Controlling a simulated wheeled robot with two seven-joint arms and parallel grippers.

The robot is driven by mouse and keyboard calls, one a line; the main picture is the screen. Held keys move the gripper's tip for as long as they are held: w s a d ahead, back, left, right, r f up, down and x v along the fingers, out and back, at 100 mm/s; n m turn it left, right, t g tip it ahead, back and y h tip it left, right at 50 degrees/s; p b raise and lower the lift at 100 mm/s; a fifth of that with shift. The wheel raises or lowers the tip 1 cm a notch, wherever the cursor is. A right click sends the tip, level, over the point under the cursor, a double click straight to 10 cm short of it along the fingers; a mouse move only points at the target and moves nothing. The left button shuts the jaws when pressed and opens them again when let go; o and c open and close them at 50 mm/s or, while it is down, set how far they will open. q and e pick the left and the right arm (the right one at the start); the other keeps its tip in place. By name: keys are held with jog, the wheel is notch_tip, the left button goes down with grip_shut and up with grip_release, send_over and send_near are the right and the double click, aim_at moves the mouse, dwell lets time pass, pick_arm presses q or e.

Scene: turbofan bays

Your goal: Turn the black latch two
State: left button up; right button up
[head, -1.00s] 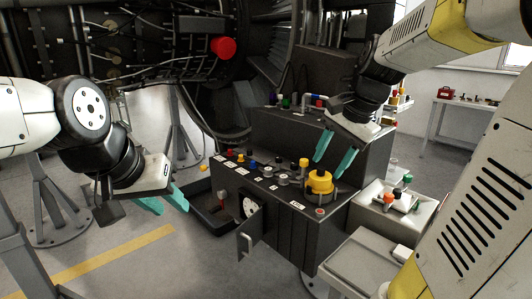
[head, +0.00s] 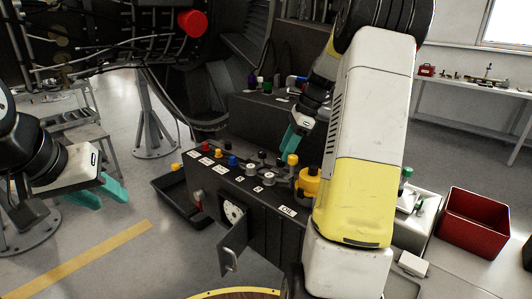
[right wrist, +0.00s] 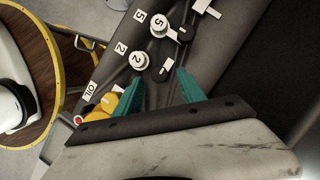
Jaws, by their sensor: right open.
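In the right wrist view a small black latch (right wrist: 158,74) sits beside a white round knob marked 2 (right wrist: 139,60), with a plate marked 2 (right wrist: 121,48) near it. My right gripper (right wrist: 161,84) is open and empty, its teal fingers on either side of the latch's place in the picture; I cannot tell whether they touch it. In the head view my right gripper (head: 291,141) is over the back of the dark console (head: 262,208), and the latch is too small to tell apart. My left gripper (head: 103,193) is open and empty, away from the console at left.
A large yellow knob (head: 308,184) stands near the console's right end. Another black latch (right wrist: 181,35) is beside the knob marked 5 (right wrist: 158,25). A small door (head: 233,247) stands open at the console's front. A red bin (head: 473,221) is at right.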

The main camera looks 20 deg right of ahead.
aim_at(278, 165)
jog(key=shift+x, duration=1.45)
grip_shut()
